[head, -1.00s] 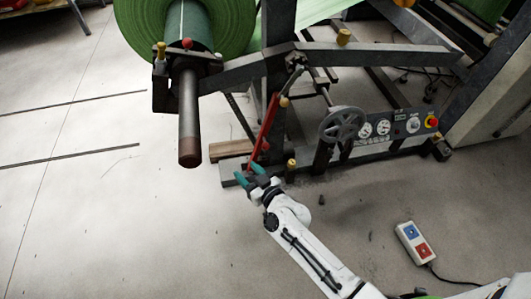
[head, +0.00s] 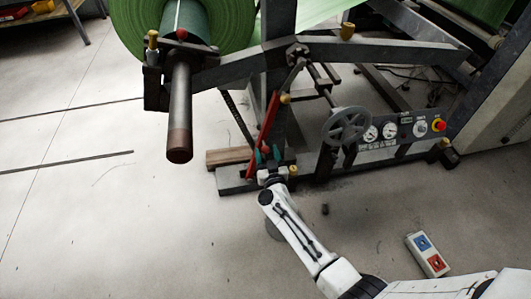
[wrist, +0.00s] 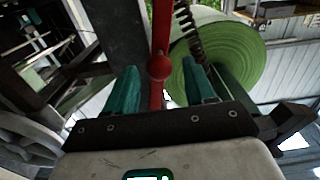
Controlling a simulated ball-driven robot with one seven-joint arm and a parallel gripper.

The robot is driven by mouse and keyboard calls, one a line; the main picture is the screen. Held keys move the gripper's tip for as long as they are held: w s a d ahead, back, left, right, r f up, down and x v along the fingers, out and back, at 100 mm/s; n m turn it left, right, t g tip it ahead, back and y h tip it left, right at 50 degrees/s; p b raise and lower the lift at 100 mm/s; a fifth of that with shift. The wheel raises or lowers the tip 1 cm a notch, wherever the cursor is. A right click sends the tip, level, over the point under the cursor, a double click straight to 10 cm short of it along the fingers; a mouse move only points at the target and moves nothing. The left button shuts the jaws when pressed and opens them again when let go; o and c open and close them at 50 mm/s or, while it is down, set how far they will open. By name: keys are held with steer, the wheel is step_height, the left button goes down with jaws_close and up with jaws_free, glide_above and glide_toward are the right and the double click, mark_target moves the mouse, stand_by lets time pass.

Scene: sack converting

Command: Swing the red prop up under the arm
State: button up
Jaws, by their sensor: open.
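The red prop (head: 269,121) is a slim bar on the machine's front, standing tilted below the grey arm (head: 236,70) that carries the shaft of the green roll. Its top leans right, below the arm's pivot. My gripper (head: 265,157) is open at the prop's lower end. In the wrist view, the red prop (wrist: 160,30) with its round red knob (wrist: 159,67) shows between the two teal fingers of my gripper (wrist: 160,70). I cannot tell whether a finger touches it.
A handwheel (head: 345,126) and a gauge panel (head: 392,133) are right of the prop. The dark shaft end (head: 179,145) juts out to the left. A wooden block (head: 227,157) lies by the frame's foot. A control box (head: 428,255) lies on the floor. The floor at left is mostly clear.

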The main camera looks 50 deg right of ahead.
steer(key=shift+b+x, duration=0.3)
steer(key=shift+x, duration=0.85)
steer(key=shift+c, duration=0.3)
jaws_close()
